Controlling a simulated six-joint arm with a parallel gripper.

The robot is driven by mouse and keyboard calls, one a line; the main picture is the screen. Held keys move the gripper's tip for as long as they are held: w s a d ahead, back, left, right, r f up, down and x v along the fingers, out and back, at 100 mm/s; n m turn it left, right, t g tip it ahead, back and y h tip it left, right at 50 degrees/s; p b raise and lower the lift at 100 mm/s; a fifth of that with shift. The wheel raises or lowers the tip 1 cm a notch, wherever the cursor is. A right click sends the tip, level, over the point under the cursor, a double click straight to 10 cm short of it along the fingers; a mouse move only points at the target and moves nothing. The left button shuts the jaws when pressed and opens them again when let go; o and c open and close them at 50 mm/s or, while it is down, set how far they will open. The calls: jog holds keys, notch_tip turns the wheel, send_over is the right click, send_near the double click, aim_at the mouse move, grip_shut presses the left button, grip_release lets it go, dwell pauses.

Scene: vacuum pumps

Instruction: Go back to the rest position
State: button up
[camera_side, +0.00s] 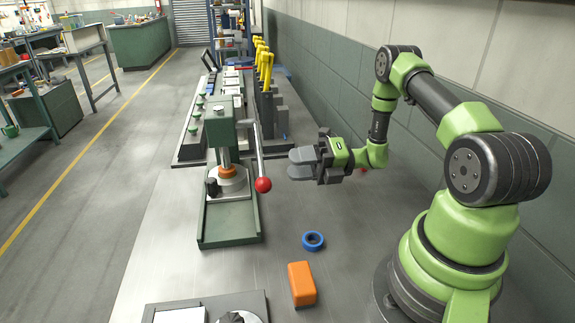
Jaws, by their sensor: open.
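My gripper (303,162) is in the middle of the picture, raised above the grey table and pointing left. Its grey jaws are open, and nothing shows between them. It is to the right of the green press (222,160), apart from the press's lever with the red ball (263,185). My green and black arm reaches in from the right, beside the wall.
An orange box (302,284) and a blue ring (313,241) lie on the table (168,238) below my gripper. A tray with parts (205,308) is at the front edge. Yellow-handled units (264,65) stand behind. The wall (330,65) bounds the right.

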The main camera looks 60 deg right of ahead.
dwell(0.3)
jog(key=s+a+r+n+g+h, duration=0.1)
jog(key=s+a+r+n+g, duration=0.2)
jog(key=a+r+n+g, duration=0.55)
jog(key=s+a+r+n+g+h, duration=0.25)
jog(key=r+n, duration=0.25)
jog(key=n, duration=0.7)
jog(key=s+r+n+t+h, duration=0.5)
jog(key=s+n, duration=0.5)
jog(key=n, duration=0.6)
notch_tip(320, 180, up, 3)
jog(key=shift+a+r+n+h, duration=0.1)
jog(key=shift+a+n+h, duration=0.3)
jog(key=shift+h, duration=0.75)
